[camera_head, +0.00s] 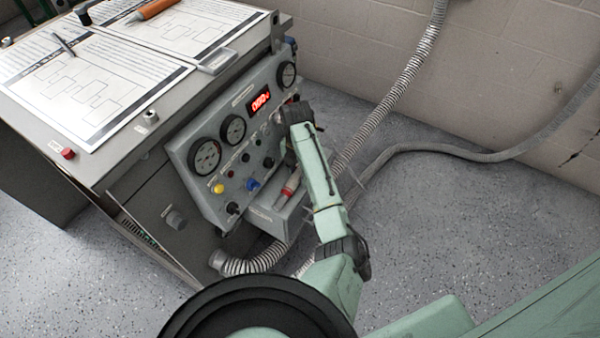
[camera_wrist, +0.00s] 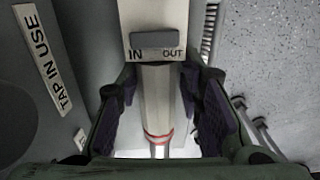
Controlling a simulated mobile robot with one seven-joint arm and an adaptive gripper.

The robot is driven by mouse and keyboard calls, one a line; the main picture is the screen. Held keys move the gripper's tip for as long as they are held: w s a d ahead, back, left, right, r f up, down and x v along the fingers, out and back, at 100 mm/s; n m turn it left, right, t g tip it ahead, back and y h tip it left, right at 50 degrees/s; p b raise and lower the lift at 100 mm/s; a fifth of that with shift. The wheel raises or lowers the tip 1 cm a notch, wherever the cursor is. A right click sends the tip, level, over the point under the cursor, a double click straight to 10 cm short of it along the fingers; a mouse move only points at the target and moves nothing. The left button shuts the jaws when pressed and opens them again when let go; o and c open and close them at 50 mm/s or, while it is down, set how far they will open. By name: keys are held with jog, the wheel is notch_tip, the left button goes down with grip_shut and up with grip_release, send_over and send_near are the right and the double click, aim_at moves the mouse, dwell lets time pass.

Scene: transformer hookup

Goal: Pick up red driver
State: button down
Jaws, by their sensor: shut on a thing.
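The red driver (camera_head: 291,186) stands tilted at the small grey holder on the front of the transformer bench; its red band and pale body show. In the wrist view the driver (camera_wrist: 157,110) is a grey shaft with a red ring, running between the dark finger pads. My gripper (camera_wrist: 160,122) is shut on it, one pad on each side. In the head view my forearm covers most of the gripper. The driver's far end is hard to make out.
The grey holder (camera_head: 268,216) juts from the panel (camera_head: 205,150) with gauges, knobs and a red display. An orange-handled tool (camera_head: 152,9) and paper sheets (camera_head: 75,85) lie on the bench top. Grey hoses (camera_head: 400,90) cross the wall and floor on the right. An IN/OUT plate (camera_wrist: 154,54) is close ahead.

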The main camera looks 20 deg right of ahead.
jog(key=shift+r, duration=0.15)
jog(key=shift+r, duration=0.6)
jog(key=shift+r+b, duration=0.45)
jog(key=shift+r, duration=0.45)
jog(key=s+d+r+p, duration=0.1)
jog(key=s+d, duration=0.2)
jog(key=s, duration=0.4)
jog(key=s+d+p, duration=0.1)
jog(key=s+d, duration=0.3)
jog(key=s, duration=0.3)
jog(key=shift+s+r+p, duration=0.15)
jog(key=shift+r+p, duration=0.15)
jog(key=shift+r, duration=0.05)
jog(key=shift+d, duration=0.1)
jog(key=c, duration=1.7)
grip_release()
grip_shut()
